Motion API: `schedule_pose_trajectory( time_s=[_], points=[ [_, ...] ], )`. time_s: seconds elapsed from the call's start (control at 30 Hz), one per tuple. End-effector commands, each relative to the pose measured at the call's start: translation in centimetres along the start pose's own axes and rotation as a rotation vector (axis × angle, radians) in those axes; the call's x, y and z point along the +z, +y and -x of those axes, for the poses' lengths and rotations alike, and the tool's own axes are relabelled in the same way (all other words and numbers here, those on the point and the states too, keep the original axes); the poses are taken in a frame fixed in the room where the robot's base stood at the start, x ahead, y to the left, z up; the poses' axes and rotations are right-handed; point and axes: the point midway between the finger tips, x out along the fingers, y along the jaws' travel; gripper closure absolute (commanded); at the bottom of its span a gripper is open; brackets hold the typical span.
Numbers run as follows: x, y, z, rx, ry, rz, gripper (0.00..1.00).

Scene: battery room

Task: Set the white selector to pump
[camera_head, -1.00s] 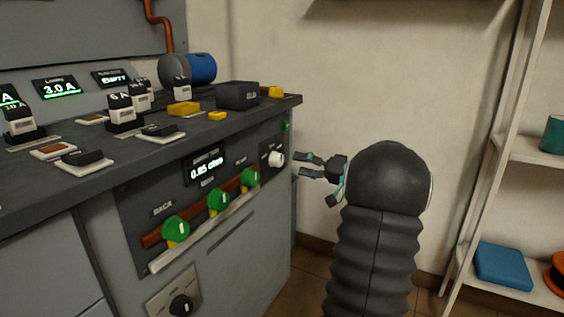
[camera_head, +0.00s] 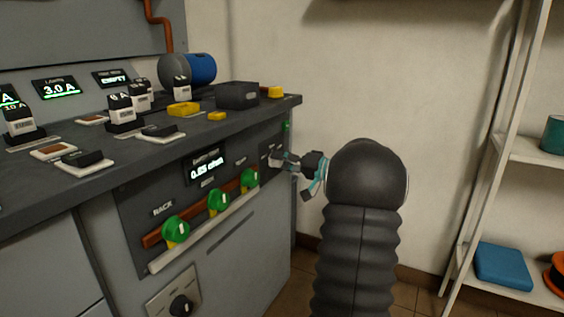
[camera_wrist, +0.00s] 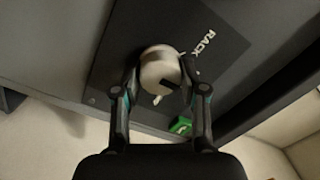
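The white selector (camera_wrist: 157,66) is a round knob with a dark pointer mark, on a dark panel in the wrist view. The word RACK is printed beside it; I cannot read a pump label. My gripper (camera_wrist: 160,78) is open, with one finger on each side of the knob and a narrow gap still seeming to show. In the head view my gripper (camera_head: 280,160) is at the right end of the bench front and hides most of the selector.
Green knobs (camera_head: 218,201) line the bench front left of my gripper, along a brown bar. A black knob (camera_head: 181,305) sits lower down. Small items stand on the bench top (camera_head: 120,160). A shelf (camera_head: 510,150) is at the right; the wall behind is clear.

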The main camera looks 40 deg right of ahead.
Motion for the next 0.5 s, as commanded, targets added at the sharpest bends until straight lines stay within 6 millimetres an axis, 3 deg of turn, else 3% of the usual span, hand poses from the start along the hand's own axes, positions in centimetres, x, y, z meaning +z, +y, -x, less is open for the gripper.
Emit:
schedule_pose_trajectory(
  time_s=[0.03, 0.07, 0.5],
  points=[
    [0.00, 0.01, 0.00, 0.000, 0.000, 0.000, 0.85],
    [0.00, 0.01, 0.00, 0.000, 0.000, 0.000, 0.92],
    [0.02, 0.05, -0.01, -0.003, 0.002, -0.073, 0.93]
  ],
)
